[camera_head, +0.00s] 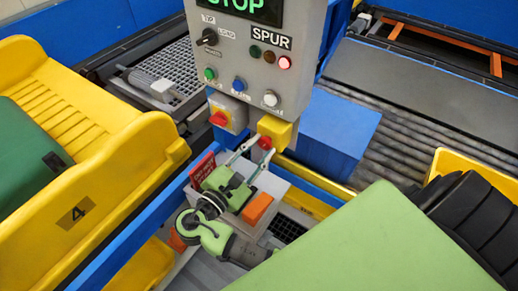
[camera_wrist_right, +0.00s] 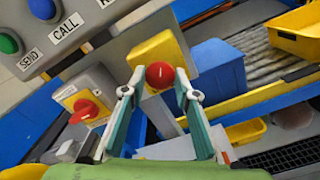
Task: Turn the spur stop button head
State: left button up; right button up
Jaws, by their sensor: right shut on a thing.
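The spur stop button head is a red mushroom knob (camera_head: 265,142) on a yellow box (camera_head: 279,131) below the SPUR panel. In the right wrist view the red head (camera_wrist_right: 160,75) shows between the fingertips, with a white mark on its face. My right gripper (camera_head: 255,148) reaches up to it from below, its two fingers shut on the head's sides. The fingertips (camera_wrist_right: 160,92) also show in the right wrist view. The fingers partly hide the lower part of the yellow box. My left gripper is not in view.
The grey SPUR panel (camera_head: 235,75) with buttons and lamps is just above. A red rotary switch (camera_head: 219,118) on a grey box sits close to the left. A blue box (camera_head: 335,130) stands to the right. A yellow tipper (camera_head: 110,170) is at left.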

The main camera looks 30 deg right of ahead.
jog(key=shift+m, duration=0.6)
jog(key=o, duration=1.1)
jog(key=shift+d, duration=0.1)
jog(key=v, duration=0.7)
jog(key=shift+a, duration=0.3)
